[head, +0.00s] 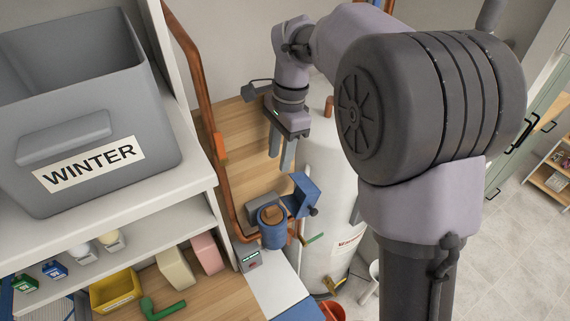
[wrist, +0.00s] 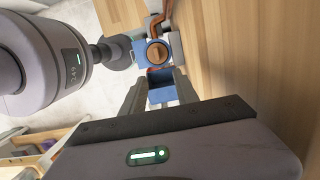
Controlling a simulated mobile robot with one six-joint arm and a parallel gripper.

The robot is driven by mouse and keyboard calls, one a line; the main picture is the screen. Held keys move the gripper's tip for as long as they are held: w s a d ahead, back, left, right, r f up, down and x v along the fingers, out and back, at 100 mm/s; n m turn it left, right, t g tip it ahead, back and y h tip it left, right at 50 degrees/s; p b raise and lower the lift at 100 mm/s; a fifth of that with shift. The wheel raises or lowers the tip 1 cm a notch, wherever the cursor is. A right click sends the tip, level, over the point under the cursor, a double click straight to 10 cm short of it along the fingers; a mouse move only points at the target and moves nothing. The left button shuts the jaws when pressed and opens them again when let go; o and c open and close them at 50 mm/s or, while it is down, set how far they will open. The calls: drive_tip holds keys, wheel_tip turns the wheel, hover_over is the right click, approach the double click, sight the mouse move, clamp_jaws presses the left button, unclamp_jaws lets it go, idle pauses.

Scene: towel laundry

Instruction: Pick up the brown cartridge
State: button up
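The brown cartridge (head: 272,213) sits inside a round blue housing (head: 273,236), with only its top showing. A blue lid (head: 302,194) stands open beside the housing. In the wrist view the brown cartridge (wrist: 157,53) shows as a brown disc just beyond the fingertips, and the blue lid (wrist: 161,92) shows between the fingers. My gripper (head: 280,161) points down, above and apart from the housing. Its two fingers are spread with nothing between them; they also show in the wrist view (wrist: 161,76).
A white water heater tank (head: 325,180) stands just right of the housing. Copper pipes (head: 207,120) run along the wooden wall at left. A shelf unit (head: 196,190) holds a grey WINTER bin (head: 150,165) and several small items. Tiled floor lies open at right.

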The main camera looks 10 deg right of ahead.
sight(272, 207)
drive_tip(key=a+f, duration=0.1)
drive_tip(key=f, duration=0.4)
drive_tip(key=s+f+b, duration=0.1)
drive_tip(key=f, duration=0.5)
drive_tip(key=s+a+f+b, duration=0.1)
drive_tip(key=f, duration=0.4)
drive_tip(key=shift+a+f, duration=0.3)
drive_tip(key=shift+f, duration=0.1)
drive_tip(key=shift+r, duration=0.1)
clamp_jaws()
